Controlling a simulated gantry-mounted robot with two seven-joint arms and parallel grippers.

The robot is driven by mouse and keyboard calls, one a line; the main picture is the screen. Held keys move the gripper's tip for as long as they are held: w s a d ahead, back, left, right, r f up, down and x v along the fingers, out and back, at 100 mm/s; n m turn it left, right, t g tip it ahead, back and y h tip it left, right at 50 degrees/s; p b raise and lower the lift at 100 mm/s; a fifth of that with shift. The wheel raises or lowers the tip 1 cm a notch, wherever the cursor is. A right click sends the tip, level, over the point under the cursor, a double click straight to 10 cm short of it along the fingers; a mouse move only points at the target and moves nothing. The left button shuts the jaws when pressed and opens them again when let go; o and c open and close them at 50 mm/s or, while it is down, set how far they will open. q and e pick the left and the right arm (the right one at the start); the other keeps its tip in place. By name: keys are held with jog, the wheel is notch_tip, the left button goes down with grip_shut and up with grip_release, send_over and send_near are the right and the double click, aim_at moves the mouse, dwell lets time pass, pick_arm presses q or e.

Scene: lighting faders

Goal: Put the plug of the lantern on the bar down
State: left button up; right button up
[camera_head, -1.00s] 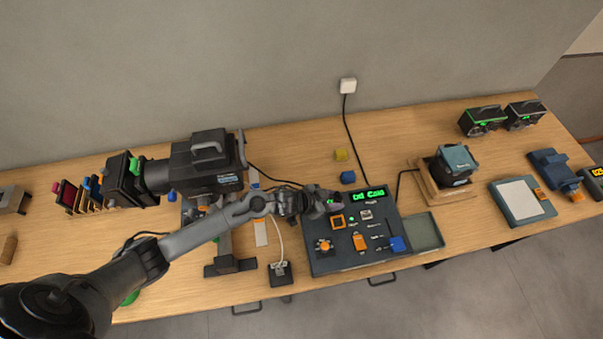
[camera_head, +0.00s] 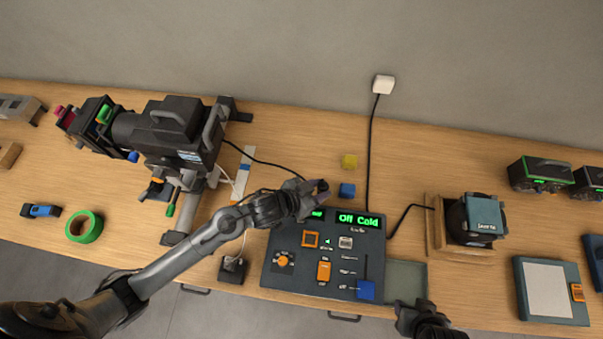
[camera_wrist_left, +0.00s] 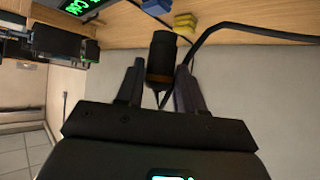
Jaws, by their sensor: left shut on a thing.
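The lantern (camera_head: 170,130) is a large black stage light at the left of the bench, on a stand with a dark cable running right. My left gripper (camera_head: 318,187) is above the back left corner of the control desk (camera_head: 300,255). In the left wrist view its fingers are shut on the plug (camera_wrist_left: 162,55), a dark cylinder with a brownish band. The plug is mostly hidden by the gripper in the head view. My right gripper (camera_head: 425,318) is at the front edge, right of the desk; its jaws are unclear.
A yellow block (camera_head: 349,161) and a blue block (camera_head: 347,190) lie behind the desk. A white wall socket (camera_head: 384,84) has a cable hanging down. A black lamp in a wooden cradle (camera_head: 437,240) stands right. A green tape roll (camera_head: 84,227) lies left.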

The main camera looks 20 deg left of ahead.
pick_arm(q)
jog(key=shift+w+a+f, duration=1.25)
jog(key=shift+a+f, duration=0.15)
jog(key=shift+f, duration=0.4)
jog(key=shift+w+a+f, duration=1.2)
jog(key=shift+a+f, duration=0.25)
jog(key=shift+f, duration=0.3)
jog(key=shift+w+a+f, duration=1.25)
jog(key=shift+a+f, duration=0.15)
jog(key=shift+f, duration=0.4)
jog(key=shift+f, duration=0.15)
jog(key=shift+f, duration=0.25)
jog(key=o, duration=1.2)
jog(key=shift+r, duration=0.1)
jog(key=shift+c, duration=0.2)
jog(key=shift+r, duration=0.1)
